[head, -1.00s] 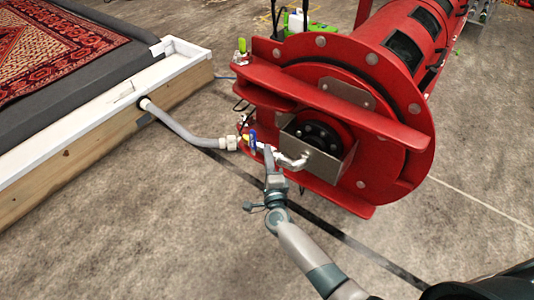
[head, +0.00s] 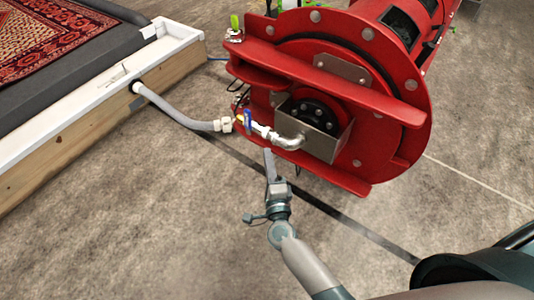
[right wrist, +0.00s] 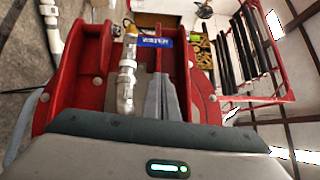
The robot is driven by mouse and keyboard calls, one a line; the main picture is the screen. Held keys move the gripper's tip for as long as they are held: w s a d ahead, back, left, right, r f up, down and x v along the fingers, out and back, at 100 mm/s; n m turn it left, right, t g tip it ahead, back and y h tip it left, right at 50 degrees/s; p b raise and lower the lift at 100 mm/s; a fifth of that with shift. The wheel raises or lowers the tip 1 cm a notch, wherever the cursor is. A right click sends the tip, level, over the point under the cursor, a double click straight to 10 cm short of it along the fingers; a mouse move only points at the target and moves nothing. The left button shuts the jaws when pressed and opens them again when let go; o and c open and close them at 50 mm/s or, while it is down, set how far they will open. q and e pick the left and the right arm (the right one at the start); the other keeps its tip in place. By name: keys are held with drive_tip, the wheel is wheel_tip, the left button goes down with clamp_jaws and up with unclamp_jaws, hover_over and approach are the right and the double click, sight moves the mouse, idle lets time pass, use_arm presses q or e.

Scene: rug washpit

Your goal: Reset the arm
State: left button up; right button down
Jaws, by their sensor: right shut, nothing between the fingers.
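My right gripper (head: 268,153) is shut and empty. It stands in front of the red machine (head: 385,105), just below the metal pipe elbow and the blue-handled valve (head: 248,120) in the head view. In the right wrist view its closed fingers (right wrist: 161,85) point toward the red machine, with the blue valve handle (right wrist: 155,42) beyond the tips. The metal pipe (right wrist: 126,75) runs beside the fingers on their left. Whether the fingers touch anything is hard to tell, but a gap shows in the head view. My left gripper is not in view.
A grey hose (head: 180,115) runs from the valve to a white-topped wooden pit edge (head: 75,115) at the left. A patterned red rug (head: 50,40) lies on the grey bed there. The concrete floor (head: 140,230) in front is clear.

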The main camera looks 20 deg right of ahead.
idle(0.5)
drive_tip(key=s+a+f+n+g+y, duration=0.15)
drive_tip(key=s+f+n, duration=0.3)
drive_tip(key=f, duration=0.55)
drive_tip(key=s+f+n+g+y, duration=0.25)
drive_tip(key=s+f+n, duration=0.2)
drive_tip(key=f, duration=0.45)
drive_tip(key=s+a+f+n+g+y, duration=0.15)
drive_tip(key=s+f+n, duration=0.35)
drive_tip(key=f, duration=0.5)
drive_tip(key=s+d+f+n+g+h, duration=0.1)
drive_tip(key=s+d+f+n+g, duration=0.2)
drive_tip(key=s+f, duration=0.6)
drive_tip(key=s+d+f+n+g+h, duration=0.1)
drive_tip(key=s+d+f+n+g, duration=0.3)
drive_tip(key=s+f, duration=0.4)
drive_tip(key=s+n+g, duration=0.1)
drive_tip(key=s, duration=0.5)
drive_tip(key=shift+f+n, duration=0.4)
drive_tip(key=shift+d, duration=0.1)
